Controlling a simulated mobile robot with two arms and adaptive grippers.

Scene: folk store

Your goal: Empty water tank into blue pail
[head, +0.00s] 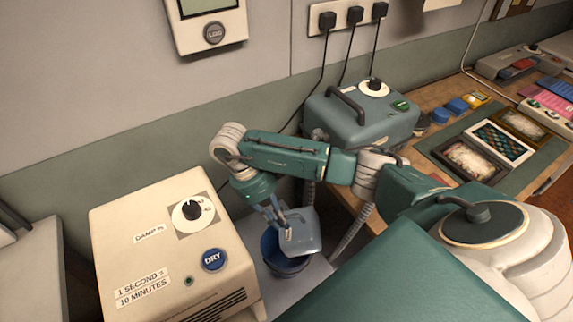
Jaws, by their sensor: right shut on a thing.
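My right gripper (277,209) points down in the middle of the head view, shut on the water tank (302,238). The tank is a grey-blue box, held tilted over the blue pail (285,267). The pail stands upright on a light grey surface, and the tank hides part of its opening. I cannot see any water, nor how full either one is. My left gripper is not in view.
A cream dehumidifier-like box (150,240) with a dial and blue DRY button stands close left of the pail. A grey-green machine (345,120) with a handle stands behind. The wooden bench (440,93) at right holds framed trays and small items.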

